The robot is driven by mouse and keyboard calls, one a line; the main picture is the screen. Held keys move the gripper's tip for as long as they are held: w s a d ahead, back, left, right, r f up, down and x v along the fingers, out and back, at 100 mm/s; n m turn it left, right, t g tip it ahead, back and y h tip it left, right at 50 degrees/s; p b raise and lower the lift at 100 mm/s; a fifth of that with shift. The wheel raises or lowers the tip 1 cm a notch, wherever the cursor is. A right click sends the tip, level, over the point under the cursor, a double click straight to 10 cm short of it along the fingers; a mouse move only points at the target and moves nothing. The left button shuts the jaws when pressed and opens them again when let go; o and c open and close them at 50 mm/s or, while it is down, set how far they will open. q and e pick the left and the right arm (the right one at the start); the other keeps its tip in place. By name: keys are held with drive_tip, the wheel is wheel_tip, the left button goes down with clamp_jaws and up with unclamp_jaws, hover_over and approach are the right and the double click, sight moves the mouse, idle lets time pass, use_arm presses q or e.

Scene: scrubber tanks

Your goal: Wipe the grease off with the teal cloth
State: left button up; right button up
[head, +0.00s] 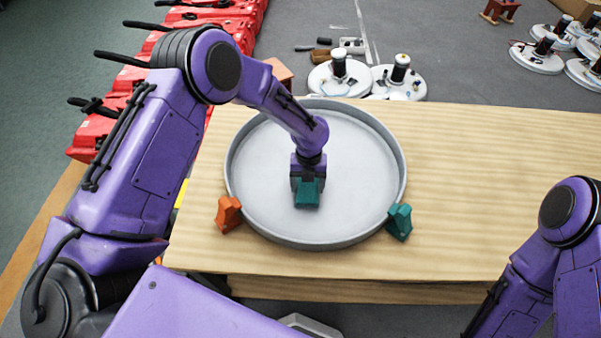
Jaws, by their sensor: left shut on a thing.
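A teal cloth (307,194) is in my left gripper (308,186), which is shut on it over the middle of a round grey pan (265,210). I cannot tell whether the cloth touches the pan's floor. No grease shows clearly on the visible part of the pan; my left arm hides part of the floor. An orange block-like piece (229,214) stands at the pan's left front rim and a teal one (400,222) at its right front rim. My right arm shows at the lower right, but its gripper is out of view.
The pan rests on a wooden table (480,190), clear on its right side. Behind the table, white round units (338,77) and a few tools (322,52) lie on the grey floor. Red machines (215,20) line the left. More white units (536,57) stand at the far right.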

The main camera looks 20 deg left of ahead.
use_arm(q)
drive_tip(key=shift+s+a, duration=0.35)
drive_tip(key=shift+a, duration=0.45)
wheel_tip(320, 180, up, 3)
drive_tip(key=shift+f+p, duration=0.1)
drive_tip(key=shift+p, duration=0.9)
drive_tip(key=shift+w+d+r+p, duration=0.1)
drive_tip(key=shift+d+r+p, duration=0.1)
drive_tip(key=shift+r+p, duration=0.85)
wheel_tip(320, 180, up, 3)
drive_tip(key=shift+a+r+p, duration=0.1)
drive_tip(key=shift+p, duration=1.1)
